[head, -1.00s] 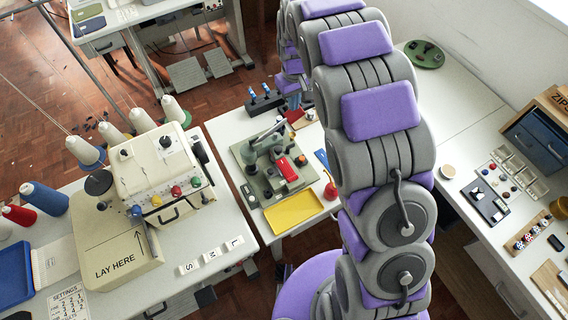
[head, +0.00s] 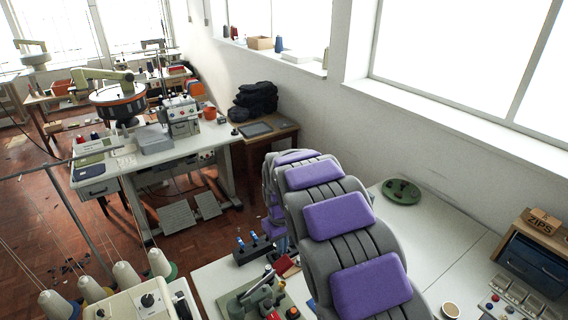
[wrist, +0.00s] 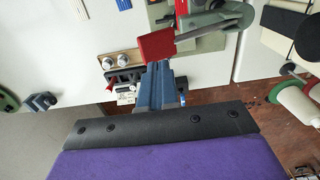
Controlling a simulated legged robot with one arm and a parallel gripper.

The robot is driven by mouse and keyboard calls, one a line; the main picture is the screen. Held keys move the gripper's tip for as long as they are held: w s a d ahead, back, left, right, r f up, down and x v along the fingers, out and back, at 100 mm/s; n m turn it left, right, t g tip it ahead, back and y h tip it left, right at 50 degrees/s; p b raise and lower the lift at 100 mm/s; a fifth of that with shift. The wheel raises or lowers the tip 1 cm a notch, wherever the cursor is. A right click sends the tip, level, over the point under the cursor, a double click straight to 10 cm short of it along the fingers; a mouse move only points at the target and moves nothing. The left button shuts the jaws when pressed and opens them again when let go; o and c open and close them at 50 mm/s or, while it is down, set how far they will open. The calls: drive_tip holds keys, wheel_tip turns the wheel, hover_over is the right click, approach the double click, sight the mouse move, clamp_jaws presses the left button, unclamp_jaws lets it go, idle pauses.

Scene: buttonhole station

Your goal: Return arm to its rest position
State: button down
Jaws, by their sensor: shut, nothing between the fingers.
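My gripper (wrist: 158,84) shows in the wrist view as shut blue-grey fingers with nothing between them. A red block (wrist: 157,45) on a grey lever appears just beyond the fingertips; I cannot tell how far apart they are. In the head view my purple-and-grey arm rises from the bottom right and curves away over the table. The gripper itself cannot be made out there. The green-based buttonhole machine (head: 258,299) stands left of the arm, partly cut off by the lower edge.
A rack with blue-topped items (head: 252,248) stands behind the machine. A green disc (head: 401,190) and a ZIPS drawer box (head: 535,252) are on the right-hand bench by the wall. Thread cones (head: 126,276) stand at the lower left. The bench beside the disc is mostly clear.

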drive_tip(key=s+d+r+m+b, duration=0.1)
drive_tip(key=s+d+r+m, duration=0.1)
drive_tip(key=s+d+r, duration=0.35)
drive_tip(key=s+d+r+m+b, duration=0.1)
drive_tip(key=s+d+r, duration=0.1)
drive_tip(key=s+d, duration=0.6)
drive_tip(key=s+d+f+m+g+b, duration=0.1)
drive_tip(key=s+d+m+b, duration=0.1)
drive_tip(key=s, duration=2.4)
drive_tip(key=shift+s+d+m+g, duration=0.2)
drive_tip(key=shift+d+m+g, duration=0.2)
drive_tip(key=shift+m, duration=0.5)
